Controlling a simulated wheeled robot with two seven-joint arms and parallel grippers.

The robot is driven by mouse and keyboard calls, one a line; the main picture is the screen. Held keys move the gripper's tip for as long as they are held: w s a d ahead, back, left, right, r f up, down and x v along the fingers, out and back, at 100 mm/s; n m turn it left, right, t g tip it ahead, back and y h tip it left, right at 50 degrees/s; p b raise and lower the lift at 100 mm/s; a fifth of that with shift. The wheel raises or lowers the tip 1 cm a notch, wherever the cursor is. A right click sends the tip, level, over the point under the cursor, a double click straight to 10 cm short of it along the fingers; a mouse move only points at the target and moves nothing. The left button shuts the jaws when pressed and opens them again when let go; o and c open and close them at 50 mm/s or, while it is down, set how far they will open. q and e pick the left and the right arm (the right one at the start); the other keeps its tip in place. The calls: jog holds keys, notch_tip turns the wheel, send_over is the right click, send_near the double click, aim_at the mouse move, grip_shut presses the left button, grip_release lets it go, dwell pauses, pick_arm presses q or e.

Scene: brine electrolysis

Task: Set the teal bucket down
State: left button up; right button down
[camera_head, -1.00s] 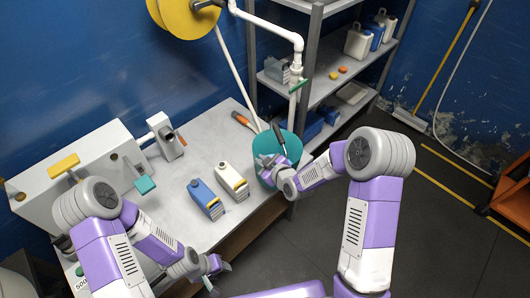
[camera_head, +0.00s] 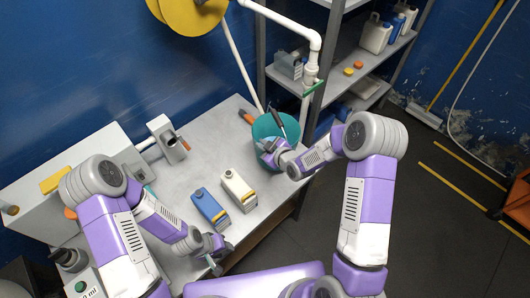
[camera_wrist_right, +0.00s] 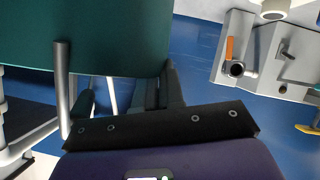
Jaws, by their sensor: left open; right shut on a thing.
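The teal bucket (camera_head: 262,128) is at the back right corner of the grey bench (camera_head: 215,140), with a dark-handled tool showing at its mouth. My right gripper (camera_head: 268,149) is shut on its near side. I cannot tell whether its base touches the bench. In the right wrist view the bucket wall (camera_wrist_right: 90,35) fills the upper left, close to the jaws. My left gripper (camera_head: 216,262) is open and empty near the bench's front edge, in front of the bottles.
A blue bottle (camera_head: 208,207) and a white bottle (camera_head: 237,189) stand mid-bench. An orange-handled tool (camera_head: 246,117) lies left of the bucket. A white pipe (camera_head: 314,55) and a shelf rack (camera_head: 345,75) stand close behind and right of it.

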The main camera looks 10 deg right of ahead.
jog(key=shift+w+f, duration=0.15)
jog(key=shift+f, duration=2.1)
jog(key=c, duration=1.3)
grip_release()
jog(key=shift+f, duration=0.1)
jog(key=shift+o, duration=0.2)
jog(key=v, duration=1.2)
pick_arm(q)
jog(key=shift+f, duration=0.15)
pick_arm(e)
jog(key=s+a+f+m+g, duration=0.2)
jog(key=s+f+m+g, duration=0.3)
jog(key=s+f, duration=0.3)
jog(key=s+a+f+m+g+h, duration=0.1)
jog(key=s+f+m+g, duration=0.5)
jog(key=s, duration=0.7)
notch_tip(320, 180, down, 2)
jog(key=shift+a+f+m+h, duration=0.15)
jog(key=shift+a+m+h, duration=0.15)
jog(key=shift+a+m, duration=0.55)
